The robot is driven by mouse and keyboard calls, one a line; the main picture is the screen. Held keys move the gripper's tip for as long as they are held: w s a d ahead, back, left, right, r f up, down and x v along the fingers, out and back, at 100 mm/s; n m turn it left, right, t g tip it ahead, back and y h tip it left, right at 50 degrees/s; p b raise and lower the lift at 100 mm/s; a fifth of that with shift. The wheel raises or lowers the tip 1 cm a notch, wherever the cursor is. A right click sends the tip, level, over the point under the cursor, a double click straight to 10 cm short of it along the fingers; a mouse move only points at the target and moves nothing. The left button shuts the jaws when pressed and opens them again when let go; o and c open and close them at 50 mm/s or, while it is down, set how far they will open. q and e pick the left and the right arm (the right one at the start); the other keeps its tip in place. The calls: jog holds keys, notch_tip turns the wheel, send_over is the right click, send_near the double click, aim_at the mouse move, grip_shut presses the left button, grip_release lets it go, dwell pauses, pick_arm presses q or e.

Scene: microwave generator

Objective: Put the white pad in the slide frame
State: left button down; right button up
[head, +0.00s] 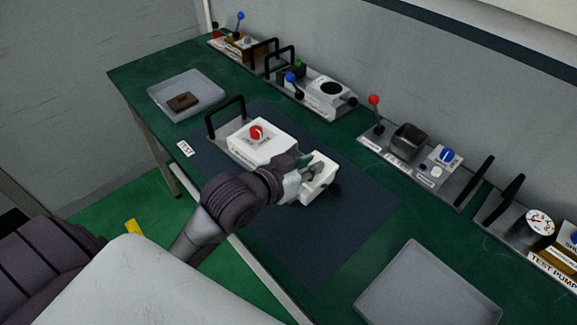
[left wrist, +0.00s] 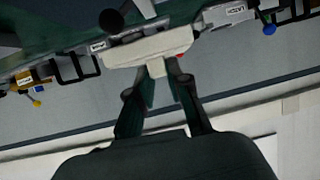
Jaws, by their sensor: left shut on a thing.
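A white machine (head: 262,140) with a red knob and a black handle sits on the dark mat. Its white slide frame (head: 322,184), with a black knob, sticks out at the right end; in the left wrist view a broad white part of the machine (left wrist: 150,48) lies beyond the fingers. My left gripper (head: 312,170) is at the slide frame, fingers close together and shut on what seems to be the white pad. The pad is mostly hidden by the fingers and frame; I cannot tell whether it rests in the frame. My right gripper is out of view.
A grey tray (head: 158,99) at the back left holds a brown block (head: 182,101). Another grey tray (head: 425,290) at the front right is empty. Machines with levers, such as the red-knobbed one (head: 405,150), line the wall. The mat (head: 345,235) is clear in front.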

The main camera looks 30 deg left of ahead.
pick_arm(q)
jog(key=w+a+f, duration=0.1)
jog(key=a, duration=0.1)
jog(key=w+a+f, duration=0.1)
jog(key=a+f, duration=0.1)
jog(key=w+a+f, duration=0.1)
jog(key=w+a, duration=0.1)
jog(key=shift+w+a+f, duration=0.1)
jog(key=shift+a+f, duration=0.05)
jog(key=shift+f, duration=0.05)
jog(key=shift+a+f+p, duration=0.1)
jog(key=shift+f+p, duration=0.15)
jog(key=shift+p, duration=0.05)
jog(key=shift+f, duration=1.8)
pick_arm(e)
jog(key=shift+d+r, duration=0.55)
pick_arm(q)
jog(key=shift+f, duration=0.15)
jog(key=c, duration=1.1)
grip_release()
jog(key=b+v, duration=0.1)
jog(key=v, duration=1.1)
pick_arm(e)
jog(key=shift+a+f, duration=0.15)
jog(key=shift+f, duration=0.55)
